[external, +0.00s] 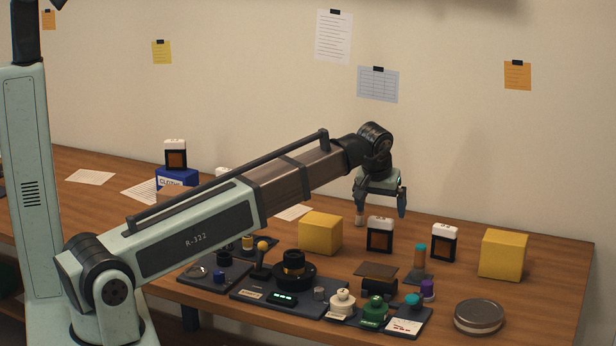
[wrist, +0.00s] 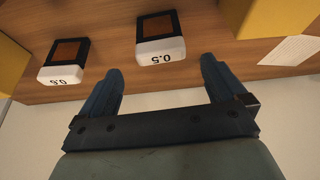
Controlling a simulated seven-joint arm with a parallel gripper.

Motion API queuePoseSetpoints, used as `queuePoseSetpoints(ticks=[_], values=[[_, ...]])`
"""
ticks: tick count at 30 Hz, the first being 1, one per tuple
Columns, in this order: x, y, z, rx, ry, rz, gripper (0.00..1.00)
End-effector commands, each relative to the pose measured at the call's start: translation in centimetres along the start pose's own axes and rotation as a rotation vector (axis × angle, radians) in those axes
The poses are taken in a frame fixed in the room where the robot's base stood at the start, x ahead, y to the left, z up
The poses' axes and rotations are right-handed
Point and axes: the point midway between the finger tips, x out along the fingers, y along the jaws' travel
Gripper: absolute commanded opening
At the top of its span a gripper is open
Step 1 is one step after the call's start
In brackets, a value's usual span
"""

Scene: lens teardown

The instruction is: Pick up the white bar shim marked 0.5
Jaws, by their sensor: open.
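The white bar shim marked 0.5 (wrist: 160,50) stands in a black holder with a brown panel, its mark upside down in the wrist view. It appears to be the white-topped piece (external: 380,222) right of the left yellow block in the external view; the mark is unreadable there. My gripper (external: 381,217) is open and empty, above and behind the holder. In the wrist view the shim lies ahead of my gripper (wrist: 161,65), roughly between its fingers and apart from them. A similar shim marked 0.6 (wrist: 62,76) stands to the left.
Yellow blocks (external: 320,233) and (external: 503,254) flank the two holders. Dark trays (external: 238,297) with lens parts lie in front, and a round tin (external: 479,317) is at right. Another white-topped holder (external: 175,154) sits on a blue box. The wall (external: 230,100) rises behind the table.

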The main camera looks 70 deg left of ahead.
Motion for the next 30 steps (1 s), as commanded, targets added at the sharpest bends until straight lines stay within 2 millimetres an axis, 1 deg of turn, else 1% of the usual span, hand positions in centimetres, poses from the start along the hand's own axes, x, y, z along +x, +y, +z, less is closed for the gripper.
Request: queuePoseSetpoints(ticks=[1,3,10,13,17,21,24,30], values=[[0.6,0.0,0.0,0.000,-0.001,0.000,0.98],[1.0,0.0,0.0,0.000,0.000,0.000,0.98],[1.7,0.0,0.0,0.000,0.000,0.000,0.98],[2.4,-0.1,0.1,0.000,-0.001,0.000,0.98],[3.7,-0.2,0.3,0.000,-0.001,0.000,0.98],[5.5,-0.2,0.4,0.001,-0.001,0.000,0.98],[6.4,-0.2,0.4,0.001,-0.001,0.000,0.98],[6.7,-0.2,0.4,0.001,0.001,0.001,0.98]])
